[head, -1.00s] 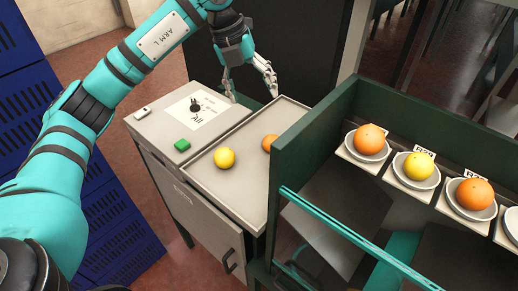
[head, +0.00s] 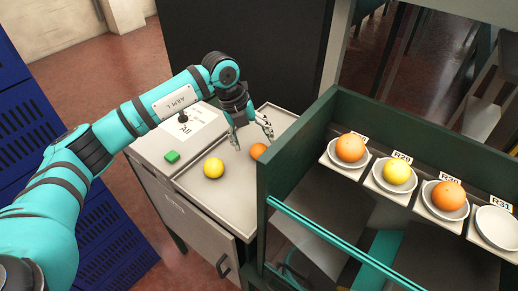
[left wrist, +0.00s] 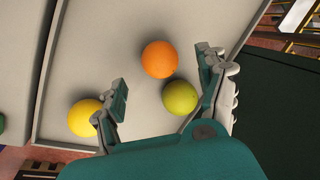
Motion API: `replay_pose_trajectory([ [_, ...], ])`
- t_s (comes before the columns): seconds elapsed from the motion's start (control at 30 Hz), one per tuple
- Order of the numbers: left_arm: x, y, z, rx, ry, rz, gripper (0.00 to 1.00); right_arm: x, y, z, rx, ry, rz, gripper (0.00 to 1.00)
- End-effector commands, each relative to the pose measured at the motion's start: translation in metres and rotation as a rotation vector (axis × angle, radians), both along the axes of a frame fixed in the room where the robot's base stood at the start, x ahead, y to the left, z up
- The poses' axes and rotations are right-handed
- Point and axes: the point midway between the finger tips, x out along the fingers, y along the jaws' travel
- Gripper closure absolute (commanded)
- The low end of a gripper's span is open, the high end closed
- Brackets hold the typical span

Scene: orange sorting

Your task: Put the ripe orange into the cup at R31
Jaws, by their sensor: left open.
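The ripe orange (head: 257,151) lies on the grey tray, partly hidden by the green shelf wall; it also shows whole in the left wrist view (left wrist: 160,59). My left gripper (head: 252,140) is open and empty above the tray, close to the orange. In the left wrist view its fingers (left wrist: 163,75) stand apart, with the orange ahead of the gap. A greenish-yellow fruit (left wrist: 180,97) lies beside the orange, near one finger. The white cup at R31 (head: 497,228) is empty, at the right end of the row. My right gripper is not in view.
A yellow fruit (head: 213,167) lies on the tray (head: 220,197). Other cups hold an orange (head: 350,148), a yellow fruit (head: 397,171) and another orange (head: 448,195). The green shelf wall (head: 315,145) stands between tray and cups. A green button (head: 172,156) is left of the tray.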

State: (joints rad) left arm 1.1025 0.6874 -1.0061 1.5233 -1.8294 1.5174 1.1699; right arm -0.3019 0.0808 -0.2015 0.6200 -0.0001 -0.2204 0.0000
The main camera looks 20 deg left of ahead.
Motion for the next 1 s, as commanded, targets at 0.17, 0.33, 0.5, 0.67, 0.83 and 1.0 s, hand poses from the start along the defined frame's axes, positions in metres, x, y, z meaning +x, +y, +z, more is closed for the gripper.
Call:
replay_pose_trajectory([
  [0.17, 0.005, -0.007, -0.024, 0.0, 0.007, -0.001, 0.26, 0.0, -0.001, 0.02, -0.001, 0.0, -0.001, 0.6],
  [0.33, 0.008, -0.011, -0.042, 0.0, 0.003, -0.002, 0.26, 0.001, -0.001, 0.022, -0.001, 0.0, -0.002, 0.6],
  [0.5, 0.008, -0.011, -0.045, 0.001, 0.001, -0.001, 0.26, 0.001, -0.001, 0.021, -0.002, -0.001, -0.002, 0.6],
  [0.67, 0.008, -0.011, -0.044, 0.001, 0.001, -0.001, 0.36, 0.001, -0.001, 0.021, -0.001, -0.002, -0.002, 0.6],
  [0.83, 0.008, -0.011, -0.044, 0.001, 0.001, -0.001, 0.58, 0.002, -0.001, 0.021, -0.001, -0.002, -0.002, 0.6],
  [1.0, 0.008, -0.011, -0.044, 0.001, 0.001, -0.001, 0.8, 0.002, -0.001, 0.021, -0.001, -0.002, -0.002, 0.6],
])
